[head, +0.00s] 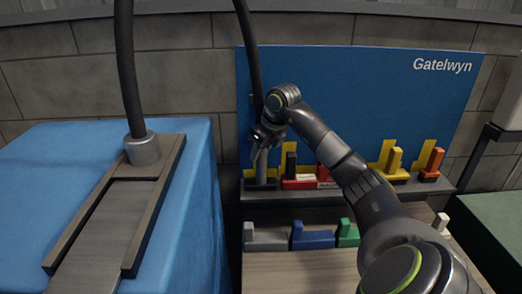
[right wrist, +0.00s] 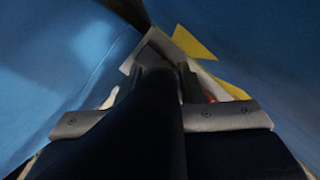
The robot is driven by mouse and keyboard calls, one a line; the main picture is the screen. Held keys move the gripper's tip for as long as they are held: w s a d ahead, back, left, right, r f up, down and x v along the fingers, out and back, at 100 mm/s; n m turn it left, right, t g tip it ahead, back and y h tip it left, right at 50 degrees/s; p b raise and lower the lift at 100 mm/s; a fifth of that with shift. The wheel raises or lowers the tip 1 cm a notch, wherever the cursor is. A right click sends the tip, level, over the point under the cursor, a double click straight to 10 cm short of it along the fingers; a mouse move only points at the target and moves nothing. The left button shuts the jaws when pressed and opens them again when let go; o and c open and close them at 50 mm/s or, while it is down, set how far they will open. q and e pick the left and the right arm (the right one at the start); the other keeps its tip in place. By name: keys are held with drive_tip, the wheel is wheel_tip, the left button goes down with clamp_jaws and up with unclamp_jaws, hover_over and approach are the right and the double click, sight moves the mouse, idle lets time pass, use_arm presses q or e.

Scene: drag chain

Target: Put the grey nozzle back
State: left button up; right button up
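The grey nozzle (head: 262,172) stands upright at the left end of the rack, in front of the blue panel. A dark hose (head: 250,50) runs down from above to my right gripper (head: 263,140). That gripper is right above the nozzle, pointing down. In the right wrist view a dark shape (right wrist: 158,125) fills the space between my fingers (right wrist: 158,85); a grey part (right wrist: 153,47) shows beyond. Whether the fingers press on hose or nozzle is hidden. My left gripper is out of view.
A second hose (head: 126,65) ends in a grey collar (head: 142,149) in a slotted holder (head: 152,208) on a blue block (head: 60,170). The rack (head: 330,190) also bears red, yellow and orange pieces. Grey (head: 268,240), blue (head: 312,241) and green (head: 347,236) pieces sit lower, in front.

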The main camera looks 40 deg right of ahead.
drive_tip(key=o, duration=0.3)
drive_tip(key=shift+r, duration=0.3)
drive_tip(key=shift+s+r, duration=0.2)
drive_tip(key=shift+r, duration=0.15)
drive_tip(key=b+v, duration=0.2)
drive_tip(key=v, duration=0.9)
